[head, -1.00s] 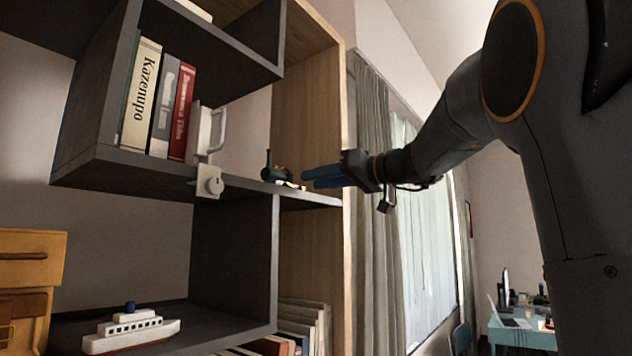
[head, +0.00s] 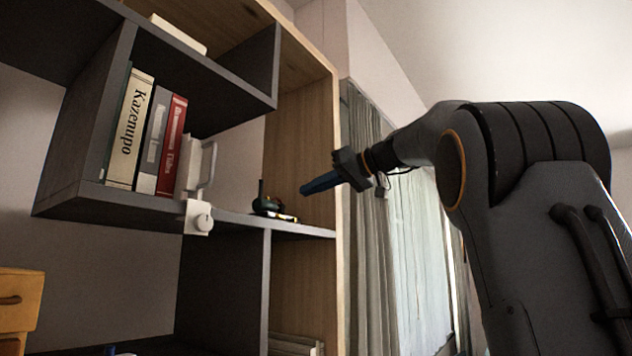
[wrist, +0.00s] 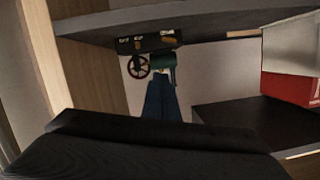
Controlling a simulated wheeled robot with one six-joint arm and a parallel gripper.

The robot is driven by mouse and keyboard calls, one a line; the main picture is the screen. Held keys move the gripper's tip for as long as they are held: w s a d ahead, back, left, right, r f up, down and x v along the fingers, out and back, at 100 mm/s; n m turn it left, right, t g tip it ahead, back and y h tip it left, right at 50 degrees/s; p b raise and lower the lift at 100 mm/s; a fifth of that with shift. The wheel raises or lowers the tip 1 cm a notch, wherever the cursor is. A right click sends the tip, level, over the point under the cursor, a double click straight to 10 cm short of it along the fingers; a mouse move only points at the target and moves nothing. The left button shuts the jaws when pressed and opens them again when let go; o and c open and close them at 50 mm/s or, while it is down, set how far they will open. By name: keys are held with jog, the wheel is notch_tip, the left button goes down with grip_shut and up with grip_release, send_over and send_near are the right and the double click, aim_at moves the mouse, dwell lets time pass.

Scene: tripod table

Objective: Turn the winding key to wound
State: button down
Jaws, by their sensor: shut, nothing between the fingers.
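A small dark green and black toy-like mechanism (head: 272,208) sits near the right end of the middle shelf. In the wrist view it appears upside down, with a dark spoked wheel (wrist: 138,66), a green body (wrist: 161,66) and a black base (wrist: 150,42) with yellowish parts. I cannot make out a winding key on it. My gripper (head: 305,189) has its blue fingers shut and empty, pointing left and down, to the right of the mechanism. In the wrist view the fingers (wrist: 161,84) overlap the green body; I cannot tell whether they touch it.
A white box with a round knob (head: 203,222) hangs on the shelf's front edge. Several books (head: 165,143) and a white handled object (head: 199,165) stand left of the mechanism. A wooden side panel (head: 310,150) rises behind my fingers, and a curtain (head: 368,230) hangs to the right.

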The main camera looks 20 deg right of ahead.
aim_at(279, 217)
jog(key=p+x, duration=0.2)
jog(key=x, duration=0.3)
jog(key=shift+w+a, duration=0.1)
jog(key=shift+a, duration=0.15)
jog(key=f, duration=0.2)
jog(key=shift+s+a+f, duration=0.15)
jog(key=shift+s+f, duration=0.2)
jog(key=shift+s, duration=0.05)
jog(key=shift+a+f+p, duration=0.2)
jog(key=shift+f+p, duration=0.15)
jog(key=shift+f, duration=0.25)
